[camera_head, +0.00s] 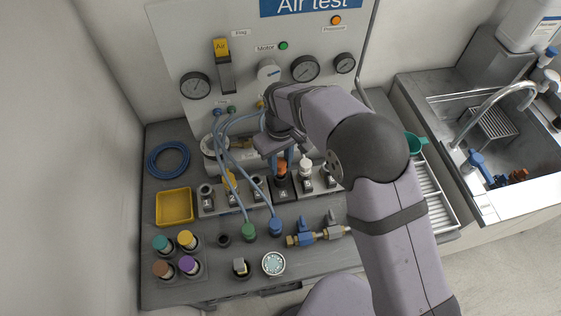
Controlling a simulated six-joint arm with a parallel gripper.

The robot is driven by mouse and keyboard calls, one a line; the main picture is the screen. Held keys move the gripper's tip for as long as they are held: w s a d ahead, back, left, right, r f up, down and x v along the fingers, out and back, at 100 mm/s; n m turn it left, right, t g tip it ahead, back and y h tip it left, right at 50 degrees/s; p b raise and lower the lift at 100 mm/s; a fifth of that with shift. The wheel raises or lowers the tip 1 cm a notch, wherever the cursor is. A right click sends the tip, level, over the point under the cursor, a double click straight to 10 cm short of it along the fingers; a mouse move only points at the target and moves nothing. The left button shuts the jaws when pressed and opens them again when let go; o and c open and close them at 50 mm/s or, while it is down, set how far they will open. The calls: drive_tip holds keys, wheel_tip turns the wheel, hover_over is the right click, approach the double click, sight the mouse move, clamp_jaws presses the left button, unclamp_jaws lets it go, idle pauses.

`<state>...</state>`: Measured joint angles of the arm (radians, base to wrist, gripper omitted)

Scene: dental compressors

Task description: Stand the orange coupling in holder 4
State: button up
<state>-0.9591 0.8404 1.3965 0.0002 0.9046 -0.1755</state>
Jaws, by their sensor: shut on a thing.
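The orange coupling (282,169) is between the blue fingers of my gripper (282,164), in the middle of the head view. It looks upright, right at holder 4 (282,193), a dark block marked 4 in the row of holders. My gripper is shut on it from above. The coupling's lower end meets the top of the holder in this view; I cannot tell how deep it sits. My wrist and arm hide part of the area behind and to the right.
A white-topped piece (305,166) stands in the holder just right, and a yellow piece (231,180) is to the left. Hoses with green (248,231) and blue (275,227) ends lie in front. A yellow tray (174,190) and coloured caps are at left.

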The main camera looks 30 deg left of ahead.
drive_tip(key=shift+f, duration=0.15)
drive_tip(key=shift+f+b, duration=0.75)
drive_tip(key=shift+f, duration=0.45)
drive_tip(key=o, duration=1.2)
drive_tip(key=shift+r, duration=0.1)
drive_tip(key=shift+c, duration=0.2)
drive_tip(key=shift+r+b, duration=1.15)
drive_tip(key=shift+r, duration=2.55)
